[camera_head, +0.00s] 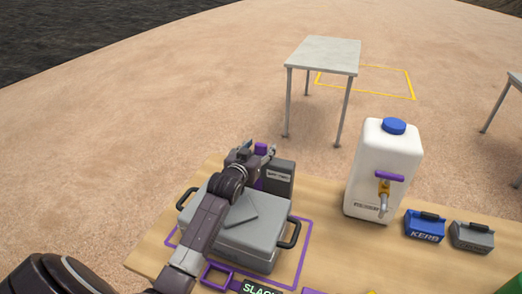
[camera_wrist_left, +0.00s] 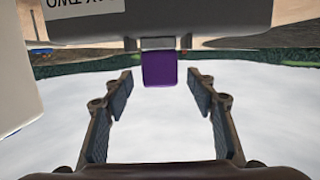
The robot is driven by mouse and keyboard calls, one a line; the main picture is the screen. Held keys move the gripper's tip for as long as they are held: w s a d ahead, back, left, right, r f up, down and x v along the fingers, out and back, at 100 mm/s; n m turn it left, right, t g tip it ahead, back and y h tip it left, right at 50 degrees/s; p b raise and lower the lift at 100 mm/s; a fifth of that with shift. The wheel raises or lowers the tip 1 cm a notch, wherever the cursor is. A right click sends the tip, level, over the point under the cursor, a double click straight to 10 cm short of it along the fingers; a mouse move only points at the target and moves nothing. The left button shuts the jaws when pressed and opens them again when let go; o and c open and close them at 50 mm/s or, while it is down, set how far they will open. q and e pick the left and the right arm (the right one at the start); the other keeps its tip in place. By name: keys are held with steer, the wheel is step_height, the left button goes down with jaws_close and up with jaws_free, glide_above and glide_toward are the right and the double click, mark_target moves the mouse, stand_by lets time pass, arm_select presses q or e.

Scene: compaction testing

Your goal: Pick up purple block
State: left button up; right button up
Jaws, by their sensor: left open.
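The purple block (camera_head: 260,148) shows as a small patch by my left gripper (camera_head: 262,152) in the head view, partly hidden by the fingers. My left gripper (camera_wrist_left: 160,84) is open, with a finger on each side and gaps to the block. Whether the block lies fully between the fingers or just beyond them I cannot tell. In the head view the dark grey box (camera_head: 279,178) stands right of the gripper. My right gripper is not in view.
A grey case (camera_head: 240,240) with black handles sits below my left arm on the wooden table (camera_head: 325,240). A white jug (camera_head: 384,165) with a blue cap and tap stands to the right.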

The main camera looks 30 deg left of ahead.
arm_select(q)
steer(key=shift+x, duration=0.8)
steer(key=c, duration=1.3)
steer(key=shift+r, duration=0.1)
